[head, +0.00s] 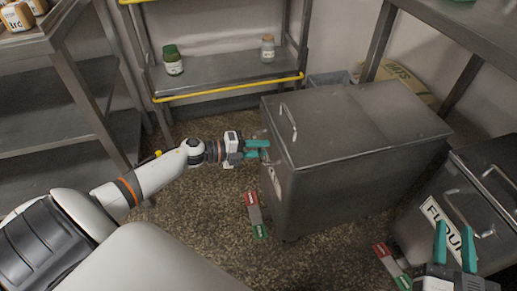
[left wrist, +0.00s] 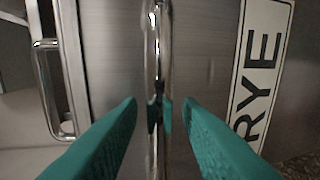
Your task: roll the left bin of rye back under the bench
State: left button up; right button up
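The rye bin (head: 335,185) is a grey metal box with a flat lid, standing out on the floor left of the flour bin. Its label reads RYE (left wrist: 262,75) in the left wrist view. My left gripper (head: 262,148) is at the bin's front face. In the left wrist view a shiny bar handle (left wrist: 157,60) runs between its two teal fingers, which are apart with gaps on both sides. The lid handle (head: 288,122) is a separate bar on top. My right gripper (head: 454,232) is open and empty near the flour bin's front.
The flour bin (head: 415,235) stands at the right. Red, white and green strips (head: 256,215) mark the floor, with another (head: 391,266) by the flour bin. The steel bench (head: 480,22) is upper right. A yellow-edged shelf (head: 215,72) stands behind; speckled floor lies clear left of the rye bin.

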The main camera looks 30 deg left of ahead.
pick_arm(q)
grip_shut()
jog(key=shift+w+d, duration=0.1)
dwell(0.3)
